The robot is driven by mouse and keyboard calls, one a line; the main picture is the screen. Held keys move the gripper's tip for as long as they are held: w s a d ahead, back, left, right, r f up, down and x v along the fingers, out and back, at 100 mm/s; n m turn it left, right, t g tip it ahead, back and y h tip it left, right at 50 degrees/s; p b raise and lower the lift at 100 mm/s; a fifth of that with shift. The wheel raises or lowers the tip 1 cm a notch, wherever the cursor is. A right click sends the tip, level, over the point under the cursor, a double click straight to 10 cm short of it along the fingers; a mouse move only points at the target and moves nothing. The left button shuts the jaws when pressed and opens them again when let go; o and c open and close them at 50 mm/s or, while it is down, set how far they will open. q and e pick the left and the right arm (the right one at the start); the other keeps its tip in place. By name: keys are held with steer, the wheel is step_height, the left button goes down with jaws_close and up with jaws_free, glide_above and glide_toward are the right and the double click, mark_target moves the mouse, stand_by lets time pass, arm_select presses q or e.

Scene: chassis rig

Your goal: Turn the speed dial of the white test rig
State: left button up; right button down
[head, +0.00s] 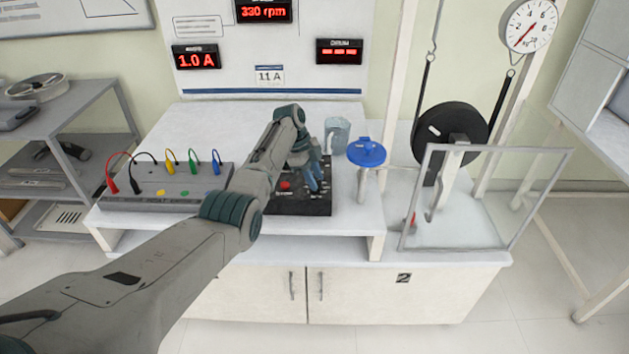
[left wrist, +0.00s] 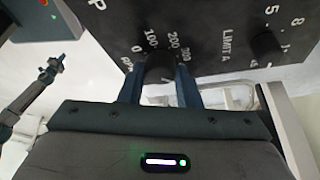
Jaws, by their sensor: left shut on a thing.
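The speed dial (left wrist: 160,67) is a black knob on the rig's black control panel (left wrist: 95,40), with a printed 0, 100, 200, 300 scale around it. My left gripper (left wrist: 160,88) has one finger on each side of the knob and is shut on it. In the head view my left gripper (head: 318,182) reaches down onto the black panel (head: 300,206), and the knob is hidden there. The knob's pointer is too dark to read. The white test rig's (head: 290,20) speed display (head: 263,11) reads 330 rpm. My right gripper does not show.
A terminal box (head: 165,190) with coloured plugs stands left of the panel. A clear guard (head: 480,200) and black wheel (head: 450,132) stand farther right. Displays read 1.0 A (head: 197,58) and red dashes (head: 340,52).

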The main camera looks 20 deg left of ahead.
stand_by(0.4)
arm_select(q)
steer(key=o, duration=1)
steer(key=b+v, duration=0.2)
steer(key=v, duration=0.8)
steer(key=shift+w+a+r, duration=0.1)
steer(key=shift+r, duration=0.25)
